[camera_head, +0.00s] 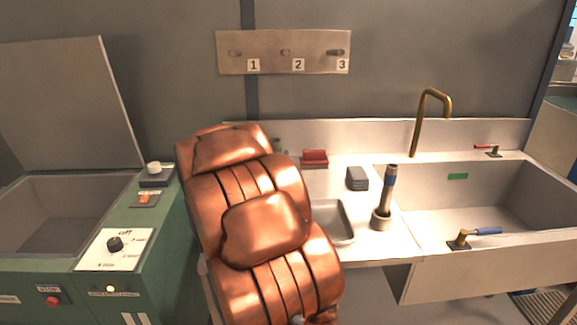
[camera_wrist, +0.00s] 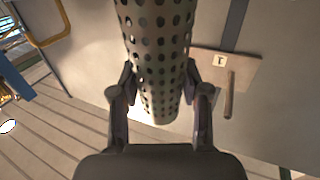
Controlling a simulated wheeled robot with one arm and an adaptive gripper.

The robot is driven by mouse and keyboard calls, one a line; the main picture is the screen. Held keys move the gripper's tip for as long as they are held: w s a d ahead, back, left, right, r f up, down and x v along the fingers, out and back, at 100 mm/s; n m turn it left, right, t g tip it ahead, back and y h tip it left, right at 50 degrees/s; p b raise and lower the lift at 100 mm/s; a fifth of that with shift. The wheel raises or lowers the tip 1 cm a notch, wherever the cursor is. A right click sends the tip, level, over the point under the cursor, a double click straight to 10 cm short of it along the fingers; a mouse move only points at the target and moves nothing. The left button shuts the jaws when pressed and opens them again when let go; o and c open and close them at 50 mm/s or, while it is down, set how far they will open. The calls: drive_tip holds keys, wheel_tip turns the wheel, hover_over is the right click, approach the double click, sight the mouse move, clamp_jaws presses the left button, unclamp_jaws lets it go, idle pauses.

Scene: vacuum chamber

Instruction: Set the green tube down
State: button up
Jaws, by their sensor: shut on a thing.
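My gripper (camera_wrist: 160,88) is shut on a perforated metal tube (camera_wrist: 157,45), seen in the wrist view between the two fingers. The tube looks dull greenish-grey with rows of dark holes; I take it as the green tube. Its top runs out of the wrist picture and its other end shows between the fingers, touching nothing that I can make out. In the head view my copper-coloured arm hides my gripper and the tube.
A hook board (camera_head: 283,53) numbered 1 to 3 hangs on the wall. The counter carries a red block (camera_head: 314,158), a dark block (camera_head: 357,178), a tray (camera_head: 333,222) and an upright blue-banded tool (camera_head: 388,195). A sink (camera_head: 470,200) with a brass tap stands right, a green machine (camera_head: 150,215) left.

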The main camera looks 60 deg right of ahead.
drive_tip(key=w+d+f+p, duration=0.1)
drive_tip(key=w+d+f, duration=0.1)
drive_tip(key=d, duration=0.4)
drive_tip(key=w+d+f+p, duration=0.2)
drive_tip(key=w+d+f, duration=0.1)
drive_tip(key=d, duration=0.3)
drive_tip(key=shift+d, duration=0.15)
idle(0.3)
drive_tip(key=shift+f, duration=0.1)
drive_tip(key=o, duration=1.2)
drive_tip(key=shift+o, duration=0.2)
drive_tip(key=b+v, duration=0.2)
drive_tip(key=v, duration=1)
drive_tip(key=shift+r, duration=0.2)
